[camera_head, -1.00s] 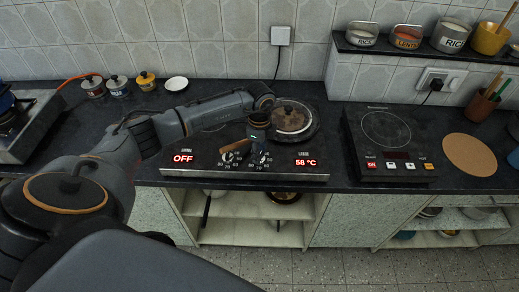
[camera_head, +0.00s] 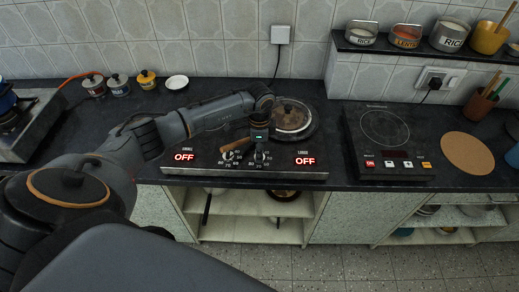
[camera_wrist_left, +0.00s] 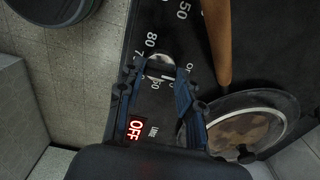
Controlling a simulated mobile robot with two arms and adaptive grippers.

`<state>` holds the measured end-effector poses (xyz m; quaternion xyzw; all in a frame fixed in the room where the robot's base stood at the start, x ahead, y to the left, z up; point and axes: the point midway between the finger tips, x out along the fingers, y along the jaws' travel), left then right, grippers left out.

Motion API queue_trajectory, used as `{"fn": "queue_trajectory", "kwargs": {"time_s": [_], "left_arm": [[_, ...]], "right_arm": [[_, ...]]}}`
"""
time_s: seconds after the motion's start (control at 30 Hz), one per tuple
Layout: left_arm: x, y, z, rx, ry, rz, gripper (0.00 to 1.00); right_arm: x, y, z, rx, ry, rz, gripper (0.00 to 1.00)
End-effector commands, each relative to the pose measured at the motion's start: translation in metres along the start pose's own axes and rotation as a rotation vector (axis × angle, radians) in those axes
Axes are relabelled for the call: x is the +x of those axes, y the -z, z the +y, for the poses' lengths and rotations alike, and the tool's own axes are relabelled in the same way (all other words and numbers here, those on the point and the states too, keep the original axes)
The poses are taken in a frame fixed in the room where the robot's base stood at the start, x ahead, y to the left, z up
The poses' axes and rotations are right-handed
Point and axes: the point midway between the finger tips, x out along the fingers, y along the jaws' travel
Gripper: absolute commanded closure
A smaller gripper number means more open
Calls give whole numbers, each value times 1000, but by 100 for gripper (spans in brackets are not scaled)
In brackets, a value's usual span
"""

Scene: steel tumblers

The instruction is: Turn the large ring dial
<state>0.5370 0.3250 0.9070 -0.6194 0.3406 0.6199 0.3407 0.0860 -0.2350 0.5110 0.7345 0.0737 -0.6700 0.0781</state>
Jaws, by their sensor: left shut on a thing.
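The black double hot plate (camera_head: 215,171) sits at the counter's front edge. Its large ring dial (camera_head: 260,156) is on the front panel, right of the small ring dial (camera_head: 228,155). My left gripper (camera_head: 260,150) reaches down onto the large dial and is shut on it. In the left wrist view the light dial (camera_wrist_left: 158,68) shows between the fingers of the gripper (camera_wrist_left: 160,72), which partly hide it. The large display (camera_head: 305,161) reads OFF, and the small display (camera_head: 184,157) also reads OFF. My right gripper is not in view.
A lidded pan (camera_head: 291,117) stands on the large ring. Its wooden handle (camera_wrist_left: 217,42) runs close beside my gripper. An induction plate (camera_head: 386,135) and a cork mat (camera_head: 467,152) are to the right. Small pots (camera_head: 119,84) stand at the back left.

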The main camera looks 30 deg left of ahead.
Motion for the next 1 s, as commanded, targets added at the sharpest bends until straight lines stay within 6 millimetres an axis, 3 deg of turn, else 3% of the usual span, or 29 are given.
{"fn": "queue_trajectory", "kwargs": {"time_s": [0.17, 0.2, 0.3, 0.67, 0.77, 1.0], "left_arm": [[-2, 0, -2, -3, 3, 2, 96], [-2, 0, -2, -3, 3, 2, 60], [-1, 0, -1, -3, 3, 2, 42], [-4, 0, -1, 0, 2, 1, 42], [-16, 1, -2, 0, 4, 3, 42], [-66, 0, -2, 0, 5, 4, 42]], "right_arm": [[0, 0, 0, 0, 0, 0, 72], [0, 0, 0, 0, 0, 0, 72], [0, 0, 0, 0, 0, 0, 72], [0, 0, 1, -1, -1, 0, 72], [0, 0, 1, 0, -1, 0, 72], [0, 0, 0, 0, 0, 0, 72]]}}
